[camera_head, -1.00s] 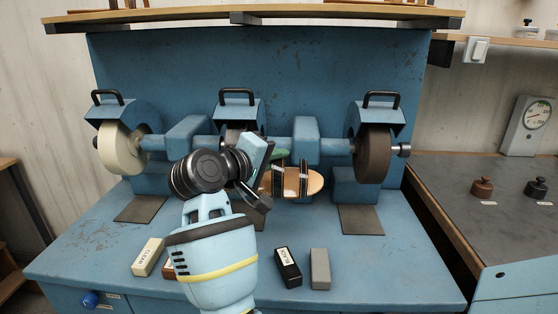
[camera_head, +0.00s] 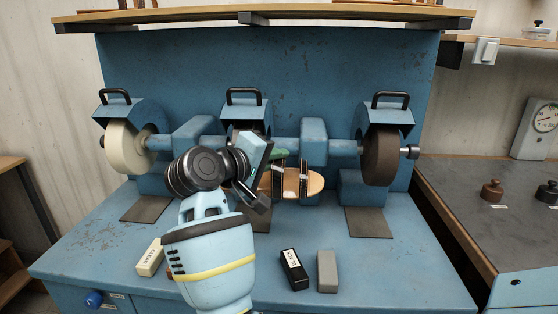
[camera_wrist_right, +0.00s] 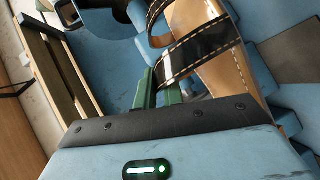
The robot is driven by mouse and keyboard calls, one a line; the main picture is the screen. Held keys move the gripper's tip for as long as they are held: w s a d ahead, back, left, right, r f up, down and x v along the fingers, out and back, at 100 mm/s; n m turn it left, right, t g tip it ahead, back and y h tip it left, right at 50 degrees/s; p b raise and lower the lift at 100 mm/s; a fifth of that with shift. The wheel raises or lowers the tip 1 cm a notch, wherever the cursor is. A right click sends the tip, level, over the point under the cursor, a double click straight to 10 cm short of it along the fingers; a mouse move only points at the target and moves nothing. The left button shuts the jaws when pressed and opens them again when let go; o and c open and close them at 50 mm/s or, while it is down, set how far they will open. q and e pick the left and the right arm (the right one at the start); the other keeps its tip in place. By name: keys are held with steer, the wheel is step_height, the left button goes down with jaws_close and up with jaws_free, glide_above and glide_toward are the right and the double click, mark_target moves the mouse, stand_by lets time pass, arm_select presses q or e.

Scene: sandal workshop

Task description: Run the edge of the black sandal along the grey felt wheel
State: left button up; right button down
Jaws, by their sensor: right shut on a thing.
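The black sandal (camera_head: 313,183), with a tan footbed and black straps, is held in front of the machine's middle. My right gripper (camera_head: 280,160) is shut on it. In the right wrist view, the green fingers (camera_wrist_right: 164,92) meet the sandal (camera_wrist_right: 230,45) at a white-stitched black strap. The middle wheel (camera_head: 234,133), seemingly the grey felt one, shows only as a dark sliver under its hood. My right gripper and wrist hide the rest, so I cannot tell whether the sandal touches it. My left gripper is not in view.
A cream wheel (camera_head: 126,150) stands at the left and a dark brown wheel (camera_head: 381,156) at the right. A cream block (camera_head: 150,258), a black labelled block (camera_head: 294,270) and a grey block (camera_head: 327,272) lie on the blue bench (camera_head: 400,275). A side counter (camera_head: 455,185) stands at right.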

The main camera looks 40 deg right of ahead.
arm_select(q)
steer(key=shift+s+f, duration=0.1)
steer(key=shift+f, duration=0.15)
arm_select(e)
steer(key=shift+w+a, duration=0.2)
steer(key=shift+a, duration=0.1)
arm_select(q)
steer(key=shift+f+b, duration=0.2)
steer(key=shift+b, duration=0.15)
arm_select(e)
steer(key=shift+w+a, duration=0.25)
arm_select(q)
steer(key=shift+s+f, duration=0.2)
arm_select(e)
steer(key=shift+w+a+r, duration=0.1)
steer(key=shift+w+a, duration=0.1)
steer(key=shift+w, duration=0.05)
arm_select(q)
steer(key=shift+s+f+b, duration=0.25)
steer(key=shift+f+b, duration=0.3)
steer(key=shift+b, duration=0.25)
arm_select(e)
steer(key=shift+w+a, duration=0.35)
steer(key=shift+a, duration=0.55)
